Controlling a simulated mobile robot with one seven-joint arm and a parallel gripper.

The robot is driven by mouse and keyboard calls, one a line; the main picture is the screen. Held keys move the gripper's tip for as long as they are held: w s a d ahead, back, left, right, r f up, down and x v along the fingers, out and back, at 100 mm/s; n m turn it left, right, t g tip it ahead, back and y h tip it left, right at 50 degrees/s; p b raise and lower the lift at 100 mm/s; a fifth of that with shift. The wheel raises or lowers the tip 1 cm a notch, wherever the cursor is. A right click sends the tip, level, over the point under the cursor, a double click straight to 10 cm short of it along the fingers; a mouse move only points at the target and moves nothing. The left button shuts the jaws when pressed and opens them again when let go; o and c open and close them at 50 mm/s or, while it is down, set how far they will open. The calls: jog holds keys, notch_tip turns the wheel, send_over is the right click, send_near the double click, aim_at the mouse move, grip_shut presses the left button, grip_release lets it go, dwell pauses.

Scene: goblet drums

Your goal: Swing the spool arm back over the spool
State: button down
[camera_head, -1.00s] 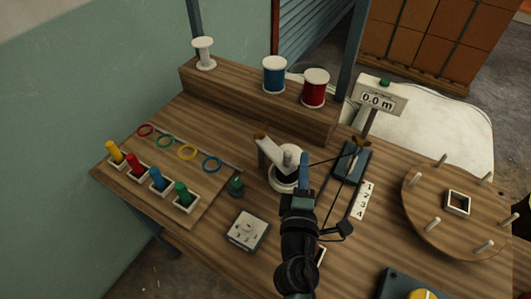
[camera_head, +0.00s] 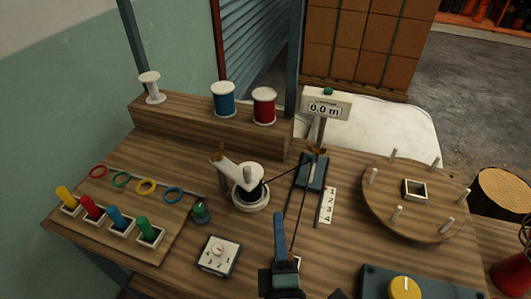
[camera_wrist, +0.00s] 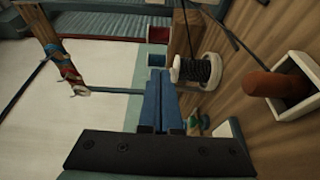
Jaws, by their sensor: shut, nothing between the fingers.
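The spool (camera_head: 251,194), white-flanged with dark cord wound on it, stands upright near the middle of the bench. It also shows in the wrist view (camera_wrist: 197,70). The pale spool arm (camera_head: 234,172) reaches from a wooden post behind-left of the spool towards its top. It appears to lie over the spool, beside a grey knob, but the exact overlap is unclear. My gripper (camera_head: 279,218) has blue fingers held together, empty, in front and right of the spool, apart from it. The fingers (camera_wrist: 162,90) also show in the wrist view.
A dark cord runs from the spool to a blue guide (camera_head: 311,172) below the meter display (camera_head: 326,107). A dial box (camera_head: 218,256) and green button (camera_head: 201,211) stand at front left. A pegged round board (camera_head: 415,205) is at right.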

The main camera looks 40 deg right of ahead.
jog(key=w+a+m+g+h+b, duration=0.2)
jog(key=w+a+b, duration=0.25)
jog(key=a, duration=0.75)
jog(key=s+d+p+x, duration=0.1)
jog(key=x, duration=0.5)
jog(key=p+x, duration=0.2)
jog(key=x, duration=0.5)
jog(key=shift+s+d+r, duration=0.15)
jog(key=shift+d+r, duration=0.15)
jog(key=shift+d, duration=0.35)
